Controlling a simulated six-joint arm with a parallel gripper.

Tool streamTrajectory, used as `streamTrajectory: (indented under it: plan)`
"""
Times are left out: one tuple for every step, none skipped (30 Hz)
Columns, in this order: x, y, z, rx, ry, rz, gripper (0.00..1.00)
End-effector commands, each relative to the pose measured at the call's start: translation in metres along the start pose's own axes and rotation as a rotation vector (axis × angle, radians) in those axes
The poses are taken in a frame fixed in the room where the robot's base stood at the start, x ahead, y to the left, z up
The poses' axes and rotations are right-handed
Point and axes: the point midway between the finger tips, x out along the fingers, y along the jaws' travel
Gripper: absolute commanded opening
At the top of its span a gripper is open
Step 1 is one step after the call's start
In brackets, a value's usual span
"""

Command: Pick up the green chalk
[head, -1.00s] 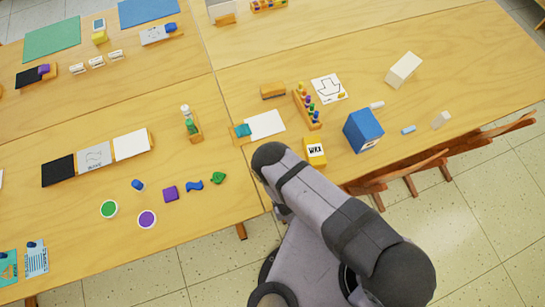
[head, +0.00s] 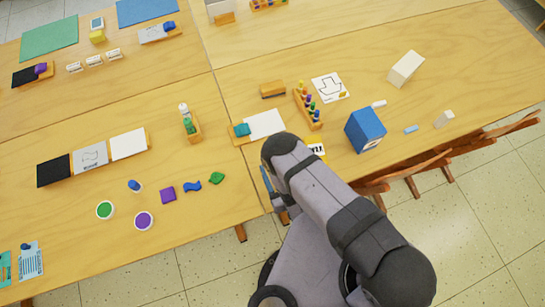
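I cannot pick out a green chalk for sure in the head view. A blue chalk stick (head: 411,129) and a white chalk stick (head: 379,104) lie on the right table, near the blue box. My arm rises from the lower right and bends at the table's front edge. Its links hide what is behind them. My gripper is not visible, so its opening and anything in it do not show.
The blue box (head: 366,130) stands right of my arm, with a white block (head: 406,68) behind. A wooden rack (head: 308,108) holds several coloured pieces. A yellow box (head: 317,149) is partly covered by my arm. Wooden chairs (head: 440,160) line the right table's front edge.

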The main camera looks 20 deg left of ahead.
Motion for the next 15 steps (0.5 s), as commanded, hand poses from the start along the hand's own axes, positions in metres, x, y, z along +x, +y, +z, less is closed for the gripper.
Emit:
streamTrajectory:
  plan:
    - [0.008, 0.001, 0.0, 0.003, 0.004, 0.001, 0.67]
    - [0.012, 0.001, 0.001, 0.002, 0.004, 0.001, 0.67]
    - [0.016, 0.001, 0.001, 0.002, 0.003, 0.001, 0.67]
    - [0.019, 0.0, 0.001, 0.001, 0.003, 0.001, 0.67]
    - [0.021, 0.0, 0.001, 0.001, 0.003, 0.001, 0.67]
    - [0.024, 0.0, 0.001, 0.001, 0.002, 0.0, 0.67]
    - [0.025, 0.0, 0.0, 0.001, 0.001, 0.0, 0.67]
    - [0.026, 0.0, 0.0, 0.001, 0.001, -0.001, 0.67]
    - [0.027, 0.0, 0.0, 0.001, 0.001, -0.001, 0.67]
    - [0.027, 0.0, -0.001, 0.0, 0.0, -0.001, 0.67]
    - [0.027, 0.0, -0.001, 0.0, 0.0, -0.001, 0.67]
    - [0.027, 0.0, -0.001, 0.0, 0.0, -0.001, 0.67]
    - [0.027, 0.0, -0.001, 0.0, 0.0, -0.001, 0.67]
    - [0.027, 0.0, -0.001, 0.0, 0.0, -0.001, 0.67]
    - [0.027, 0.0, -0.001, 0.0, 0.0, -0.001, 0.67]
